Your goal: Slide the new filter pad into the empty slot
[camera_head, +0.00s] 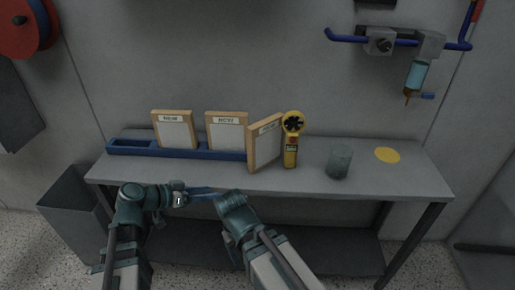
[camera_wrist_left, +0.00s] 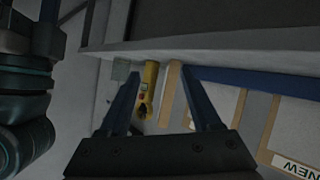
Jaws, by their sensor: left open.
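A blue slotted rack (camera_head: 129,149) lies along the left of the bench, with an open stretch at its left end. Two wood-framed pads stand upright in it: a left pad (camera_head: 174,134) labelled NEW and a middle pad (camera_head: 226,135). A third framed pad (camera_head: 264,146) stands turned at an angle at the rack's right end; its label is hard to read. My left gripper (camera_head: 212,193) is open and empty in front of the bench edge. In the left wrist view its fingers (camera_wrist_left: 161,104) are apart, with a pad's wooden edge (camera_wrist_left: 171,95) seen beyond them. My right gripper does not show.
A yellow fan meter (camera_head: 291,143) stands close beside the angled pad. A grey glass (camera_head: 339,162) and a yellow disc (camera_head: 387,155) are farther right. A dark bin (camera_head: 72,205) stands left of the bench. My right arm is close to the left gripper.

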